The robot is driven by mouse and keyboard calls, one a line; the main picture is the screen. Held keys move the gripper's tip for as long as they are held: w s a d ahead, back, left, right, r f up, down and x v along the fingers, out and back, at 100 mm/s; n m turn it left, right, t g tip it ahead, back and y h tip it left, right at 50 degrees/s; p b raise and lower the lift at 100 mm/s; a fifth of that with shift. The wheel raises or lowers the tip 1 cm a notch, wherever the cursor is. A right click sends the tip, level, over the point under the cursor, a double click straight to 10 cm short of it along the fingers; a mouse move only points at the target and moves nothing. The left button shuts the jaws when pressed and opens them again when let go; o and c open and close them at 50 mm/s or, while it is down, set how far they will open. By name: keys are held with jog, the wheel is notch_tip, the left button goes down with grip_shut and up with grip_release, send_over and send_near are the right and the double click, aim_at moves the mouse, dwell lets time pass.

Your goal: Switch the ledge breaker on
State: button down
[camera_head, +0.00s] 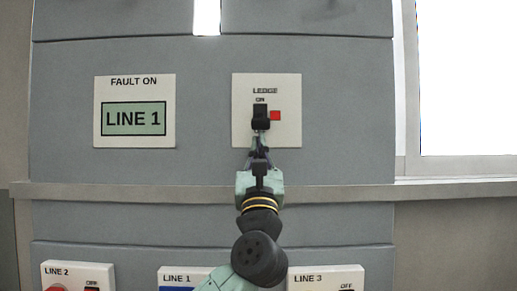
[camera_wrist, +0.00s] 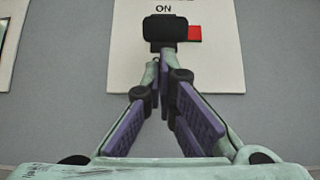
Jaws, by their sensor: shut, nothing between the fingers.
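The ledge breaker is a white plate (camera_head: 288,129) marked LEDGE and ON, on the grey wall above the ledge. Its black switch (camera_head: 261,116) is at the plate's middle, below the ON label, and also shows in the wrist view (camera_wrist: 166,29). A red square (camera_head: 275,115) is beside the switch on its right. My gripper (camera_head: 259,146) is shut and empty, with its fingertips at or just below the switch. In the wrist view its fingertips (camera_wrist: 160,68) converge just under the switch's lower end. I cannot tell whether they touch it. The switch's lower part is partly hidden.
A panel reading FAULT ON, LINE 1 (camera_head: 135,110) is on the wall to the left. A narrow ledge (camera_head: 130,192) crosses below. Beneath it are LINE 2 (camera_head: 60,272), LINE 1 (camera_head: 180,275) and LINE 3 (camera_head: 310,279) panels. A bright window (camera_head: 467,75) is at right.

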aim_at(259, 122)
jog(key=shift+s+r, duration=0.3)
jog(key=shift+s, duration=0.15)
jog(key=shift+s+r, duration=0.9)
jog(key=shift+s, duration=0.05)
jog(key=shift+s+a+r, duration=0.1)
jog(key=shift+s+r, duration=0.35)
jog(key=shift+r, duration=0.35)
jog(key=shift+s+r, duration=0.15)
jog(key=shift+r, duration=0.4)
jog(key=shift+s+r, duration=0.1)
jog(key=shift+r, duration=0.45)
